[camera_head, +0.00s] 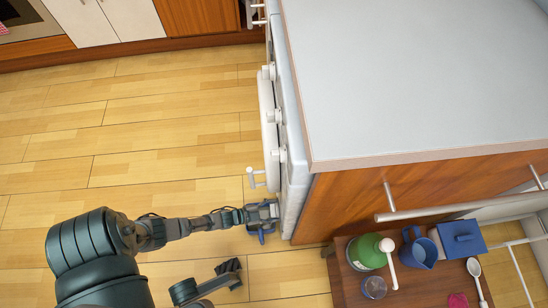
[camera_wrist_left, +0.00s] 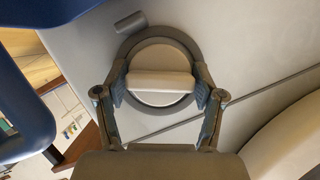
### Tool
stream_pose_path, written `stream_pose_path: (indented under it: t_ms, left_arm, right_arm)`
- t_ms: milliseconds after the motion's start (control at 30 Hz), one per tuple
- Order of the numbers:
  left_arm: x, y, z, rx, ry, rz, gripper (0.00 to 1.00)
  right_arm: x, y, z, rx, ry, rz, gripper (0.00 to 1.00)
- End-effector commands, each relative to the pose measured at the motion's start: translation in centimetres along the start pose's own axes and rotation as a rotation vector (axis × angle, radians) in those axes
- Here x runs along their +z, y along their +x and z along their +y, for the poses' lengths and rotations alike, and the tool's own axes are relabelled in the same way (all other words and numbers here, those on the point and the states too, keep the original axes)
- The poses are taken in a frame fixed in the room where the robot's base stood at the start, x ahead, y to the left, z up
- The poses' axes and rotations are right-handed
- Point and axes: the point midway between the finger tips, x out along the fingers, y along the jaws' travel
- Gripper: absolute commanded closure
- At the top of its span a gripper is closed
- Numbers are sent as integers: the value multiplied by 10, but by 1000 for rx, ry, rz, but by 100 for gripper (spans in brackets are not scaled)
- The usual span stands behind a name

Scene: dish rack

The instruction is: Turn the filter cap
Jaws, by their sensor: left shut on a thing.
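The filter cap (camera_wrist_left: 160,58) is round and pale with a raised bar grip (camera_wrist_left: 160,84) across it. It sits in a grey ring on the white machine front in the left wrist view, with the bar level in the picture. My left gripper (camera_head: 266,215) is low at the machine's front; it also shows in the left wrist view (camera_wrist_left: 160,90), its fingers on both sides of the cap, shut on it. The cap is hidden in the head view. Dark arm parts show at the bottom of the head view; I cannot make out the right gripper's jaws.
The white machine front (camera_head: 296,190) has knobs and a round door (camera_head: 268,125) above my left gripper. A grey counter (camera_head: 420,75) covers it. The floor is clear left.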

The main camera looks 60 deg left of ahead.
Motion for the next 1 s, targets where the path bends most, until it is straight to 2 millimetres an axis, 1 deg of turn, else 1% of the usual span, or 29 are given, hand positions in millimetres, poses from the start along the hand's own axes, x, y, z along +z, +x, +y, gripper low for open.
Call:
stream_pose_path:
  t_ms: [33, 67, 100, 167, 200, 633, 1000]
  left_arm:
    - [-10, 6, 3, -41, 67, 19, 73]
    - [-11, 7, 3, -63, 119, 20, 73]
    - [-11, 7, 0, -63, 134, 22, 24]
    - [-11, 7, 0, -60, 132, 23, 9]
    - [-11, 7, 0, -60, 132, 23, 4]
    - [-6, 3, 1, -56, 129, 14, 4]
    - [-6, -12, 1, -55, 130, 13, 4]
  right_arm:
    - [0, 0, 0, 0, 0, 1, 8]
    - [0, 1, 0, 0, 0, 1, 8]
    - [0, 1, 0, -1, 0, 1, 8]
    - [0, 1, 0, -1, 0, 1, 8]
    - [0, 1, 0, -1, 0, 1, 8]
    - [-1, 2, 0, -2, 0, 3, 8]
    - [-6, 11, -2, -7, -1, 18, 8]
